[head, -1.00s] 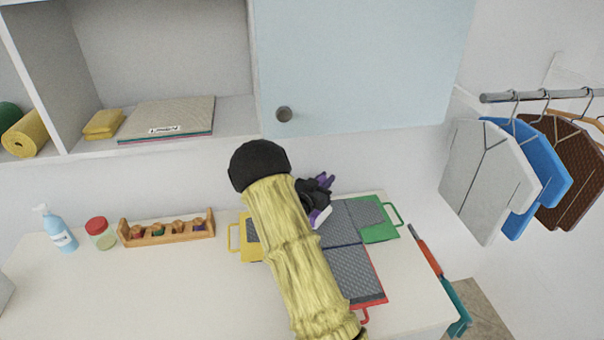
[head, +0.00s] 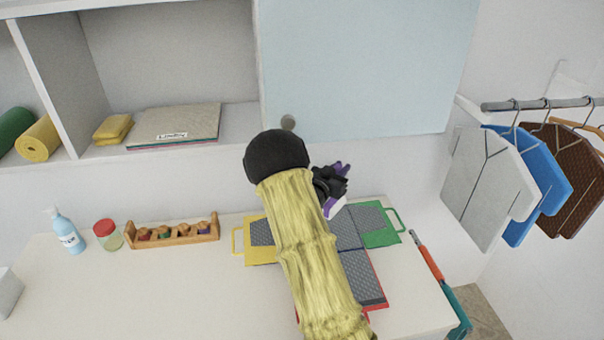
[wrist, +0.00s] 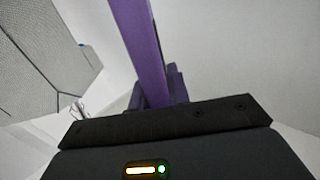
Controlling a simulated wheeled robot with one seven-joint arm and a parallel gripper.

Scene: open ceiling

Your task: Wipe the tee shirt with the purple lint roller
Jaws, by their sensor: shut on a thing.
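The purple lint roller (head: 334,207) is in my gripper (head: 331,186), partly hidden by the black fingers. In the wrist view its long purple part (wrist: 142,50) stretches up and away from my gripper, which is shut on it. A white tee shirt (head: 488,188) hangs from the rail at the right, with blue (head: 538,180) and brown (head: 563,172) garments behind it. My gripper is well left of the shirts, above the back of the counter, and apart from them. A pale surface (wrist: 45,60) at the wrist view's left looks like the white shirt.
The metal rail (head: 540,104) crosses the upper right. A board with yellow, green (head: 378,222) and red edges lies below my arm. A bottle (head: 68,232), jar (head: 107,235) and wooden rack (head: 172,230) stand left. A cabinet door (head: 360,70) is above.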

